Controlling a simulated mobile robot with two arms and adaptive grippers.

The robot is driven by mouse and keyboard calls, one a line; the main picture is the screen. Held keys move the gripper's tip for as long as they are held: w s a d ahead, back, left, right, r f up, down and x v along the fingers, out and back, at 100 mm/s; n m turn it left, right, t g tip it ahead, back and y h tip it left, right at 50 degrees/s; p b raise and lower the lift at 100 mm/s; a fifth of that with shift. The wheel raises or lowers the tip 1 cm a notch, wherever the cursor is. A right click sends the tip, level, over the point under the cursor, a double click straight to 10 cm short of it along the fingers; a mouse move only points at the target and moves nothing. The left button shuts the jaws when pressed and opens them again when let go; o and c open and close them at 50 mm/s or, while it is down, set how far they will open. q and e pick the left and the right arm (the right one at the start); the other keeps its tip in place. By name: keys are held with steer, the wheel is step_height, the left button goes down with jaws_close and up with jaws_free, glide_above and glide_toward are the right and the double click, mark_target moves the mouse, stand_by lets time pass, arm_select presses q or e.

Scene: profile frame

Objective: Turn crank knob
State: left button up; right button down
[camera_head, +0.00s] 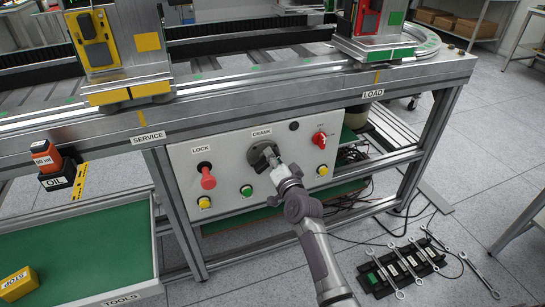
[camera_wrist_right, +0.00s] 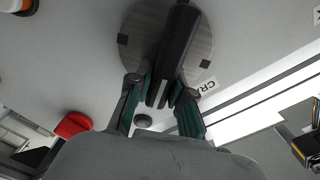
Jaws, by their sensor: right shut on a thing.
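The crank is a grey metal disc (camera_head: 258,151) with a dark bar-shaped knob, on the white control panel (camera_head: 229,170) under the CRANK label (camera_head: 262,133). In the right wrist view the disc (camera_wrist_right: 140,42) lies behind the long black knob (camera_wrist_right: 180,40), which points away from the palm. My right gripper (camera_head: 274,165) is at the crank, its arm coming up from below. The two green-padded fingers of the right gripper (camera_wrist_right: 165,92) lie on either side of the knob and are shut on it. In the head view the gripper partly hides the knob. My left gripper is out of view.
A red LOCK knob (camera_head: 208,180) stands out left of the crank. A red switch (camera_head: 319,139) is at right, with green and yellow buttons below. An open green drawer (camera_head: 90,250) is at lower left. Wrenches and a black tray (camera_head: 402,267) lie on the floor.

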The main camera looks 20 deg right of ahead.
steer(key=c, duration=1)
jaws_free()
steer(key=shift+c, duration=0.2)
steer(key=s, duration=1.2)
steer(key=shift+d, duration=0.2)
